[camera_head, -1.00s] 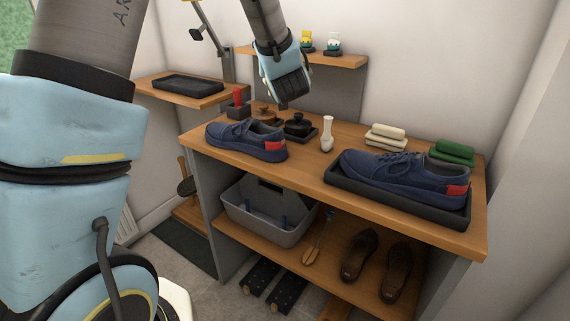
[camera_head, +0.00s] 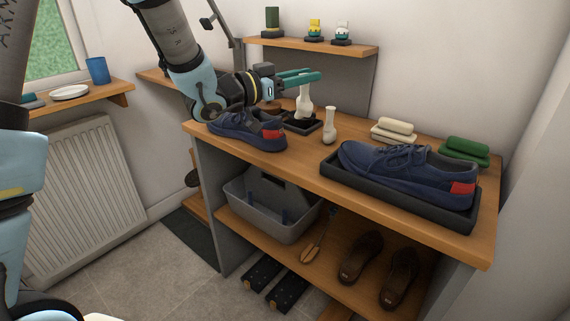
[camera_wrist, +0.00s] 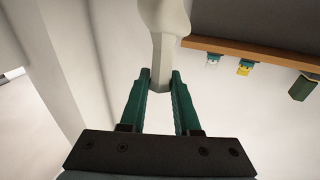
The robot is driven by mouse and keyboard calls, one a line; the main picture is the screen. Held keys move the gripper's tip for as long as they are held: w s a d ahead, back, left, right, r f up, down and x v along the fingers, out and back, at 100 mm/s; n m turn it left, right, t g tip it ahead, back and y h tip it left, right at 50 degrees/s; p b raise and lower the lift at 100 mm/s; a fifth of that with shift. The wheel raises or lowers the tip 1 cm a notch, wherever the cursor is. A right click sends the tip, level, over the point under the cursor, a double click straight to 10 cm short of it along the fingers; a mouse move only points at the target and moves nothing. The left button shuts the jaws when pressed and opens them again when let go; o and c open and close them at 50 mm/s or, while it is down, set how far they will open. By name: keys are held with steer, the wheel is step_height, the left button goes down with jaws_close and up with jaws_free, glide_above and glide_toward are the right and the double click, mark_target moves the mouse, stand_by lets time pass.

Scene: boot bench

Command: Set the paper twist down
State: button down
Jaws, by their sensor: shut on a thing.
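A white paper twist (camera_head: 304,104), narrow at the neck and wider below, hangs upright from my gripper (camera_head: 302,77). The green fingers lie level and are shut on its neck. In the wrist view the twist (camera_wrist: 165,40) shows between my gripper's fingertips (camera_wrist: 160,82), its wide body running out of the top edge. Its base is over or in a small dark tray (camera_head: 316,127) on the bench top, behind the left shoe; I cannot tell if it touches. A similar white twist-shaped piece (camera_head: 329,127) stands on the bench just right of the tray.
A blue shoe (camera_head: 245,132) stands on the bench (camera_head: 300,155) below my forearm. Another shoe (camera_head: 405,168) sits in a black tray (camera_head: 400,197) at right. Folded cream cloths (camera_head: 393,131) and green cloths (camera_head: 463,150) lie behind. A shelf (camera_head: 340,50) holds small figures.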

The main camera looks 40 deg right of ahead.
mark_target(300, 103)
steer(key=shift+m+g, duration=0.3)
steer(key=shift+g, duration=0.2)
steer(key=f, duration=0.4)
steer(key=a+f+p, duration=0.1)
steer(key=f, duration=0.1)
steer(key=shift+s, duration=0.4)
steer(key=shift+d+f+p, duration=0.1)
steer(key=shift+f+p, duration=0.25)
steer(key=shift+f, duration=2.05)
steer(key=shift+f, duration=0.2)
steer(key=c, duration=0.6)
jaws_free()
steer(key=shift+c, duration=0.2)
